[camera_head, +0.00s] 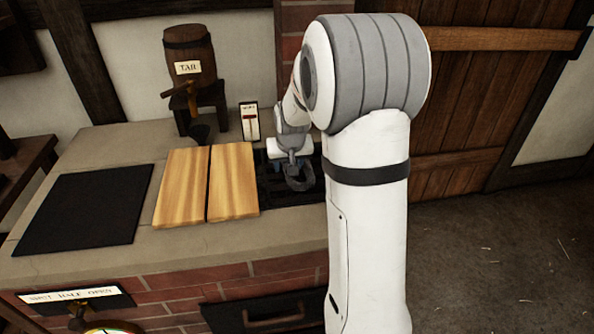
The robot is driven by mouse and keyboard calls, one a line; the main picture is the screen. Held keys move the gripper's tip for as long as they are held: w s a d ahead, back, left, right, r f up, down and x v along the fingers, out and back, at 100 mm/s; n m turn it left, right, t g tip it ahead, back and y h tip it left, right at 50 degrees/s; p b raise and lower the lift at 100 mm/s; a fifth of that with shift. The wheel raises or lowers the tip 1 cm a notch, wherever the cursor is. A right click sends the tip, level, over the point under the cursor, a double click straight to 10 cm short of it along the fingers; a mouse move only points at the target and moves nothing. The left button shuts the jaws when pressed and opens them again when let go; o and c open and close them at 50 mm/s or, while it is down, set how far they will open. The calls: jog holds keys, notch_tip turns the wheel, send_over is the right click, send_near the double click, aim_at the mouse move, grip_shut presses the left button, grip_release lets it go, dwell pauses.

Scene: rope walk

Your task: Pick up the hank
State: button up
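I cannot make out a hank anywhere in the head view; my arm hides part of the scene. My gripper (299,184) is small and dark grey. It is over or beside a dark grate (270,186) at the right end of the stone-topped brick counter (190,241). The picture is too small to tell whether its fingers are open or shut, or whether anything is between them.
Two pale wooden boards (232,182) lie left of my gripper, with a black mat (84,208) further left. A barrel labelled TAR (190,55) and a small upright gauge (249,121) stand behind. Open floor (500,250) lies to the right.

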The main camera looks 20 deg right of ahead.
jog(key=shift+w+f, duration=0.2)
jog(key=shift+f, duration=0.3)
grip_shut()
